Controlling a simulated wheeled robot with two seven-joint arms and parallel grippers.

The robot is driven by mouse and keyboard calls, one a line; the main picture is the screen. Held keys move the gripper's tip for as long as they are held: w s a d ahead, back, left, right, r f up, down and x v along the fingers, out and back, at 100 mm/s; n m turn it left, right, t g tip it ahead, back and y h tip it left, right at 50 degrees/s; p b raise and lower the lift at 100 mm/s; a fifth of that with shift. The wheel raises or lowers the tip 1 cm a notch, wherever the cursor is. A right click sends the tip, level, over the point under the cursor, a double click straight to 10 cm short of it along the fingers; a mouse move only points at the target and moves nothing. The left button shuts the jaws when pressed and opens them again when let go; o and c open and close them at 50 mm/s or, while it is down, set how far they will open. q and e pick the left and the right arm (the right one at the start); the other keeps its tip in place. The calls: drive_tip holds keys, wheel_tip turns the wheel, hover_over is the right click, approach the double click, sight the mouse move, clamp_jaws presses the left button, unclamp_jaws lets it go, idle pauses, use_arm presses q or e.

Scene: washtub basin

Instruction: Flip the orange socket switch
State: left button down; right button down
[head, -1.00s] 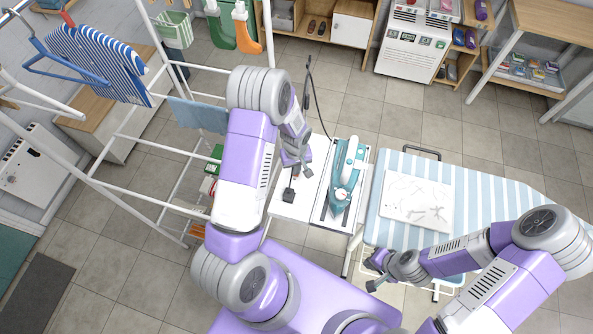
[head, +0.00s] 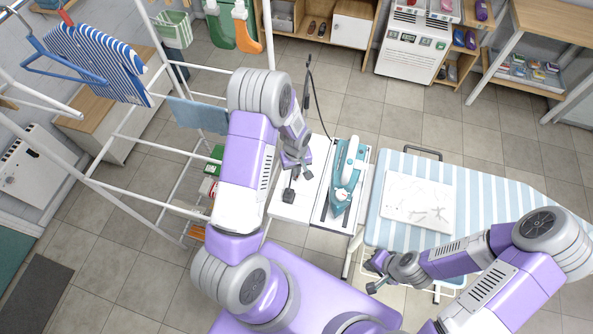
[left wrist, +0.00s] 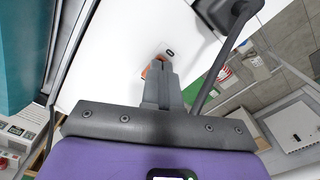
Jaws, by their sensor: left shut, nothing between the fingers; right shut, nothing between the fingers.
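An orange part of the socket switch (left wrist: 147,71) shows on the white surface in the left wrist view, mostly hidden behind my fingertips. A small dark mark lies just beyond it. My left gripper (left wrist: 161,66) is shut and empty, with its tips over or at the switch; I cannot tell whether they touch. In the head view my left gripper (head: 298,168) is above the white board left of the iron, and the switch cannot be made out there. My right gripper (head: 371,275) is shut and empty at the front edge of the ironing board.
A teal iron (head: 346,180) stands on the white board's right side, with its dark cord running up behind. A black plug-like piece (head: 289,195) lies left of it. The striped ironing board (head: 479,197) is at right, a white drying rack (head: 128,138) at left.

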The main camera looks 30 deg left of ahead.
use_arm(q)
wheel_tip(320, 180, up, 7)
drive_tip(key=p, duration=0.4)
drive_tip(key=shift+f, duration=0.1)
idle(0.7)
